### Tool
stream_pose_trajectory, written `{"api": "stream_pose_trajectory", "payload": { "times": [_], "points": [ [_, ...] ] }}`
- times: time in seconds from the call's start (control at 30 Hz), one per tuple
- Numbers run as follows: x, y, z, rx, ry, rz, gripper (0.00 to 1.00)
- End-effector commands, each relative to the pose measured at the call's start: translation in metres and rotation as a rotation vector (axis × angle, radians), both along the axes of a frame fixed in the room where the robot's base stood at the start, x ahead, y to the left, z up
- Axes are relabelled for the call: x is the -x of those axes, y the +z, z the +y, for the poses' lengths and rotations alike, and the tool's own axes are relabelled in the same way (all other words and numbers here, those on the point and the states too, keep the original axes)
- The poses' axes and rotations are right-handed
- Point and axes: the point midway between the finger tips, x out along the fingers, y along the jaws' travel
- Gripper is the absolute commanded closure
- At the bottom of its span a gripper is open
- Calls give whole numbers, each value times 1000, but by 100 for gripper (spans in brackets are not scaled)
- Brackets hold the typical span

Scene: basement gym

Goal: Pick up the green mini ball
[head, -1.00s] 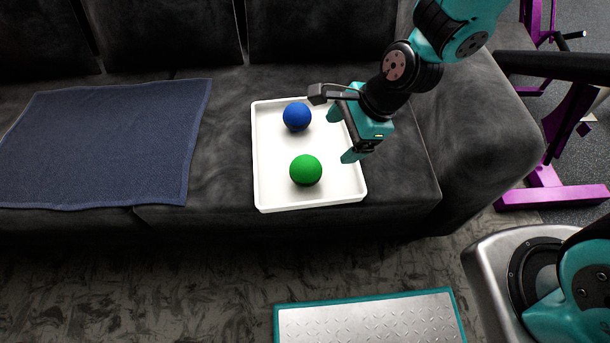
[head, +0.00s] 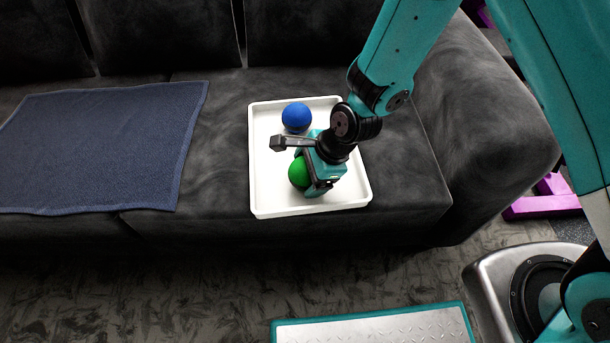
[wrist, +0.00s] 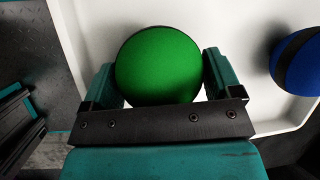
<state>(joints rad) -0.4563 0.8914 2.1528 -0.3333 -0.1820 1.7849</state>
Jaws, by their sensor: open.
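The green mini ball (head: 298,173) sits in the white tray near its front, partly hidden by my gripper in the head view. In the wrist view the green ball (wrist: 159,66) lies between the two teal fingers. My gripper (wrist: 162,84) is open around the ball, with one finger on each side. Whether the fingers touch the ball I cannot tell. In the head view my gripper (head: 312,182) is low over the front part of the tray.
The white tray (head: 262,190) rests on a dark grey sofa (head: 405,190). A blue ball (head: 296,117) lies in the tray behind the green one, and also shows in the wrist view (wrist: 298,66). A blue blanket (head: 95,145) lies on the sofa to the left.

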Motion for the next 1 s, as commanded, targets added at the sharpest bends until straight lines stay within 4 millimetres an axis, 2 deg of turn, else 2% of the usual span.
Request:
{"api": "stream_pose_trajectory", "payload": {
  "times": [0.23, 0.33, 0.37, 0.77, 0.87, 1.0],
  "points": [
    [-1, -3, 2, -1, -1, -2, 16],
    [-1, -3, 2, -1, -1, -2, 39],
    [-1, -3, 2, -1, -1, -2, 43],
    [-1, 0, 2, -1, -1, -2, 44],
    [-1, 6, 2, -1, -1, -2, 44],
    [-1, 27, 2, -3, -1, -4, 44]
  ]
}}
